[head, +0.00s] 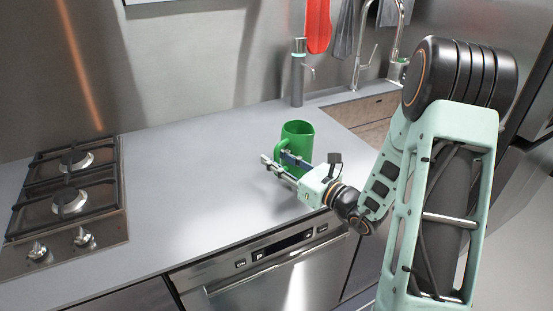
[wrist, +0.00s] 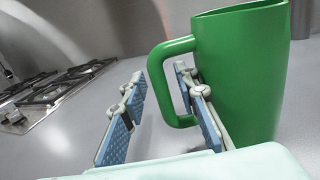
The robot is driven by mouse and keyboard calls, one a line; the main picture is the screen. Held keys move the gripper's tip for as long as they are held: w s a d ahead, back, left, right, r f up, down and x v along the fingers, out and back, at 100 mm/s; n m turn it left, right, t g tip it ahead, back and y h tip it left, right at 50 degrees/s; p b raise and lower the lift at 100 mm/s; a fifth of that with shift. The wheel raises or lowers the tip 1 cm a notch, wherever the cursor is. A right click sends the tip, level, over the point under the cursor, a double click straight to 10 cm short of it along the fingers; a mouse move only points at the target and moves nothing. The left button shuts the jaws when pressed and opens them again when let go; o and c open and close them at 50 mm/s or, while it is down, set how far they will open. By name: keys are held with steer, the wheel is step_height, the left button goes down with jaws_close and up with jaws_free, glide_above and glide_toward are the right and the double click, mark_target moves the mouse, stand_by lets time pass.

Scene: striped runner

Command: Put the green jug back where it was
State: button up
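The green jug (head: 299,136) stands upright on the grey counter, near its right end. In the wrist view the jug (wrist: 245,75) fills the right side, and its handle (wrist: 158,85) points left. My gripper (head: 276,158) is low over the counter at the jug's near side. In the wrist view my gripper (wrist: 160,75) has its fingers apart, with the handle's outer bar between them. The right finger appears to reach into the handle's loop. The left finger is clear of the handle. I cannot tell whether the right finger touches the jug.
A gas hob (head: 68,200) is on the left of the counter (head: 190,190). A grey bottle (head: 298,72) stands behind the jug, near the sink tap (head: 364,50). A red cloth (head: 317,22) hangs at the back wall. The counter between hob and jug is clear.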

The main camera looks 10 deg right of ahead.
steer(key=shift+r, duration=0.1)
steer(key=shift+s+d, duration=0.15)
steer(key=shift+d, duration=0.05)
steer(key=v, duration=1.1)
steer(key=shift+s+d+r, duration=0.1)
steer(key=shift+s+d, duration=0.1)
steer(key=shift+s, duration=0.1)
